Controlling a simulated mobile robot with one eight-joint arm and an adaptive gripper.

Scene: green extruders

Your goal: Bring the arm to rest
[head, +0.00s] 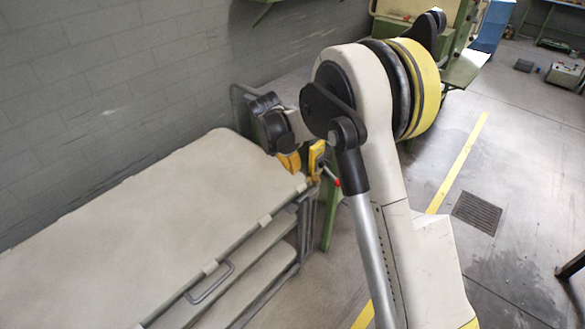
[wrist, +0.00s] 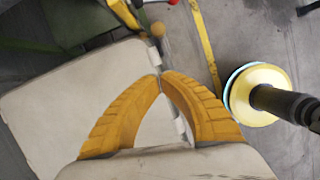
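My arm rises at the right of the head view and bends at a high joint, with its wrist folded down to the left. My gripper (head: 301,160) has yellow fingers and hangs by the far right corner of a pale flat-topped cart (head: 150,210). In the wrist view my gripper (wrist: 160,76) has its two curved fingers meeting at the tips. It is shut, with nothing visible held between them. The pale cart top (wrist: 60,110) lies behind the fingers. Whether the fingers touch the cart cannot be told.
A grey block wall (head: 110,70) runs behind the cart. A red-tipped lever (head: 337,182) and a green leg (head: 331,215) show near my gripper. Green machinery (head: 465,70) stands at the back. The floor at right, with a yellow line (head: 462,160) and drain grate (head: 477,212), is mostly clear.

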